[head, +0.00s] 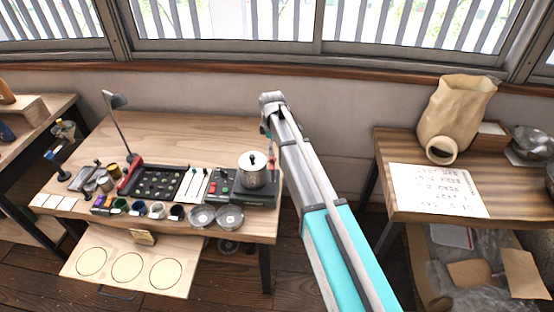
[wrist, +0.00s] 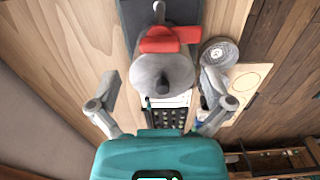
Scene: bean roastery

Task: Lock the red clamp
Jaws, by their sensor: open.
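A metal pot (head: 252,175) with a lid and dark knob stands on a dark base (head: 228,190) at the right end of the wooden workbench. The red clamp (wrist: 172,39) shows in the wrist view as a red bar across the far side of the pot's grey body. In the head view only a small red bit (head: 271,163) shows at the pot's right side. My gripper (wrist: 160,80) is open and empty, its fingers spread on either side of the pot's near end. I cannot tell if they touch it. In the head view my arm mostly hides the gripper.
A side table (head: 385,150) with a paper bag is to the right.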

